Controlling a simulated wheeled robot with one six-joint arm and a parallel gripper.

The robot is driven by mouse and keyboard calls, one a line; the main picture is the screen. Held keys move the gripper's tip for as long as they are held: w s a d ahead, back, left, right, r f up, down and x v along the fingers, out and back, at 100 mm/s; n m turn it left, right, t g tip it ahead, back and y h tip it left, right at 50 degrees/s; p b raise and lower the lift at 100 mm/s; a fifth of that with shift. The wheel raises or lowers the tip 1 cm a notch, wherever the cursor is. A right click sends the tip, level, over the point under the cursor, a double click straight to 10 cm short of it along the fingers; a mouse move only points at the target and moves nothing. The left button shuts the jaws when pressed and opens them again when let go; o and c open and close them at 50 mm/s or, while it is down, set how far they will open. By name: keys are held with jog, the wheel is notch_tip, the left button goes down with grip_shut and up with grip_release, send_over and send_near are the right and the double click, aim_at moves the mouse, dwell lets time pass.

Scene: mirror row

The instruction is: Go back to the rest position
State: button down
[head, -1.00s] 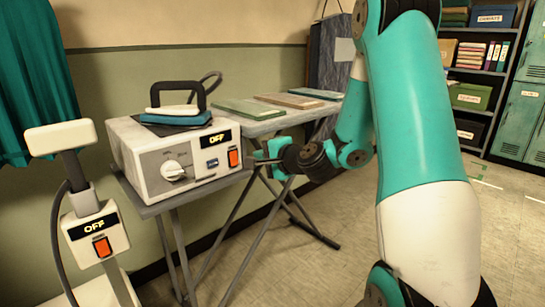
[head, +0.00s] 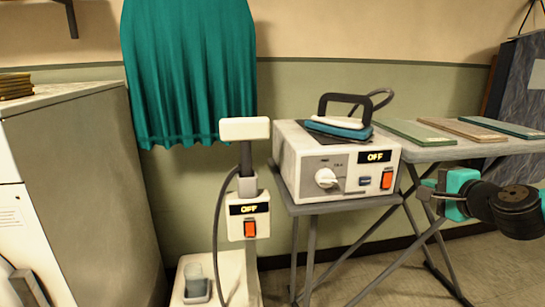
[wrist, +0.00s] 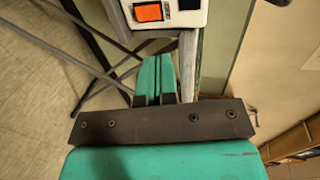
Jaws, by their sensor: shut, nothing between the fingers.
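My gripper (head: 424,192) is shut and empty. In the head view it is at the right, in front of the ironing table's legs and a little right of the steam station (head: 338,160). In the wrist view its teal fingers (wrist: 157,78) lie together, and the station's orange switch (wrist: 149,12) shows beyond them at the top. My arm comes in from the right edge of the head view; most of it is out of the picture.
An iron (head: 340,117) rests on the station, whose display reads OFF. Folded cloths (head: 478,129) lie on the table (head: 440,150). A steamer stand (head: 249,215), also reading OFF, stands left of it below a teal curtain-like cloth (head: 190,70). A grey cabinet (head: 90,190) is at left.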

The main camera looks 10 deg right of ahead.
jog(key=s+a+n+g+y, duration=0.3)
jog(key=a+n, duration=0.3)
jog(key=a, duration=0.4)
jog(key=s+a+n+g+y, duration=0.2)
jog(key=a+n+g+y, duration=0.2)
jog(key=a+n, duration=0.5)
jog(key=s+a+n+g+h, duration=0.2)
jog(key=s+a+n+g, duration=0.25)
jog(key=s, duration=0.45)
jog(key=s+a+n+g+h, duration=0.1)
jog(key=s+a+n+g, duration=0.35)
jog(key=s, duration=0.55)
notch_tip(320, 180, up, 24)
jog(key=p, duration=2.3)
jog(key=shift+t+p, duration=0.35)
jog(key=shift+t, duration=0.05)
jog(key=shift+r, duration=0.1)
